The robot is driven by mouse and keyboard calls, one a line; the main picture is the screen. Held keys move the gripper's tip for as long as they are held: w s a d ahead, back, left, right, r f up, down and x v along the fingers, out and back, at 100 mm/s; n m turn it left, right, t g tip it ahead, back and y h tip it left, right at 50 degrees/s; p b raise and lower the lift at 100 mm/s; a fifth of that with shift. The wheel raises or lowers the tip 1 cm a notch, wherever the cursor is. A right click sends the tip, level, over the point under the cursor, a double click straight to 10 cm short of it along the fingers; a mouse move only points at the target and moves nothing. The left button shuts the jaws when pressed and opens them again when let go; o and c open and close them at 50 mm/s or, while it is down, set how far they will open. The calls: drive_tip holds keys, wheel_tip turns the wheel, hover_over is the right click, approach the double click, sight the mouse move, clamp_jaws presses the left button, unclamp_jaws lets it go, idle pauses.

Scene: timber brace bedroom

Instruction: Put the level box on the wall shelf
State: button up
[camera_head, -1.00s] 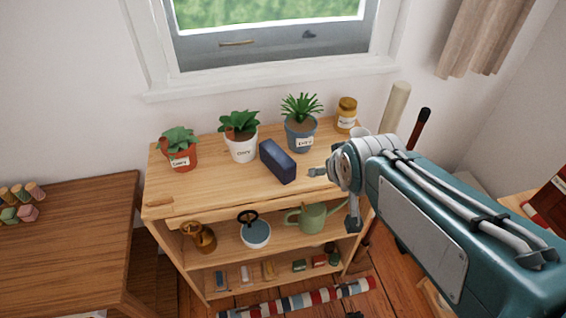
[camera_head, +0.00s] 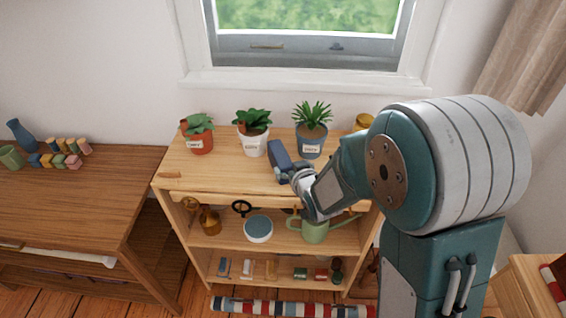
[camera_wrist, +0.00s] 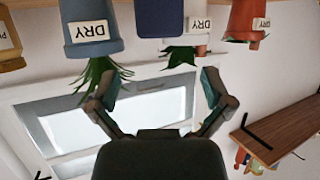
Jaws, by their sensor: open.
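The level box, a dark blue oblong box (camera_head: 279,155), stands on the top of the wooden shelf unit in front of the potted plants. My gripper (camera_head: 290,174) is at the box's front right side, open and empty. The wrist view looks upside down; there the box (camera_wrist: 160,18) is at the top centre, beyond the spread fingertips of my gripper (camera_wrist: 160,76). The wall shelf, a brown board with black brackets (camera_wrist: 270,130), shows at the right of the wrist view. The head view does not show it.
Several labelled pots, including a grey-blue one (camera_head: 311,146), stand close behind the box. A jar (camera_head: 363,122) is partly hidden by my arm. A watering can (camera_head: 315,230) sits on the tier below. A wooden table (camera_head: 70,205) stands at the left.

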sight(284, 158)
drive_tip(key=x, duration=0.3)
drive_tip(key=shift+a, duration=0.35)
drive_tip(key=shift+w+f, duration=0.15)
drive_tip(key=shift+w, duration=0.1)
drive_tip(key=shift+w+d+f, duration=0.1)
drive_tip(key=shift+w+d, duration=0.05)
drive_tip(key=shift+w, duration=0.05)
drive_tip(key=x, duration=0.4)
drive_tip(key=shift+w+d+f, duration=0.1)
drive_tip(key=shift+w+d, duration=0.05)
drive_tip(key=shift+w+a+f, duration=0.1)
drive_tip(key=shift+w+a, duration=0.05)
drive_tip(key=shift+a, duration=0.4)
drive_tip(key=shift+d, duration=0.35)
drive_tip(key=c, duration=1.3)
